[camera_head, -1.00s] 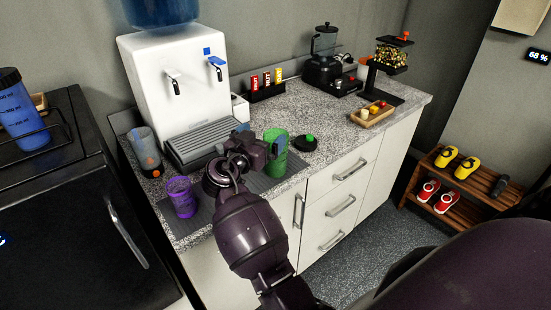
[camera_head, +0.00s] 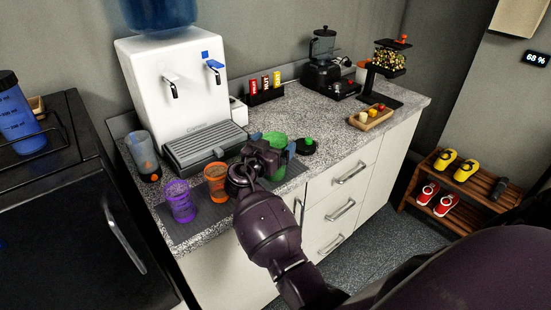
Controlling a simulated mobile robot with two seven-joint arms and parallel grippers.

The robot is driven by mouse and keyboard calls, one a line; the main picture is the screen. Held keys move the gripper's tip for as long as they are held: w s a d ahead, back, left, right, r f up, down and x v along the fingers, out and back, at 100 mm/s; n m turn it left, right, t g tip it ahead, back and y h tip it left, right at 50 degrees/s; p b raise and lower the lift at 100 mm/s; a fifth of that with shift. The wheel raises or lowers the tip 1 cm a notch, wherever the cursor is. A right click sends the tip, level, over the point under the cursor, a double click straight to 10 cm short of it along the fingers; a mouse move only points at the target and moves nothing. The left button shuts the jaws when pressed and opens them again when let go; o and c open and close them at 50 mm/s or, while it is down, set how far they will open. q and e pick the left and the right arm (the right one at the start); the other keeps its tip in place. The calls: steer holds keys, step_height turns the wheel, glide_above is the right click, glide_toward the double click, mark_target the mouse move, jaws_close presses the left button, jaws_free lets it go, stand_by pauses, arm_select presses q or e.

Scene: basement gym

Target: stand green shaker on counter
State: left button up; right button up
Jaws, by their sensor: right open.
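My left gripper is not in view.
An orange shaker (camera_head: 216,183) and a purple shaker (camera_head: 180,202) stand on the mat to the left. A wooden tray (camera_head: 372,118) and a blender (camera_head: 322,66) are farther right.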

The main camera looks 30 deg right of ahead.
steer(key=shift+w+d, duration=0.15)
steer(key=shift+d, duration=0.15)
steer(key=c, duration=1.5)
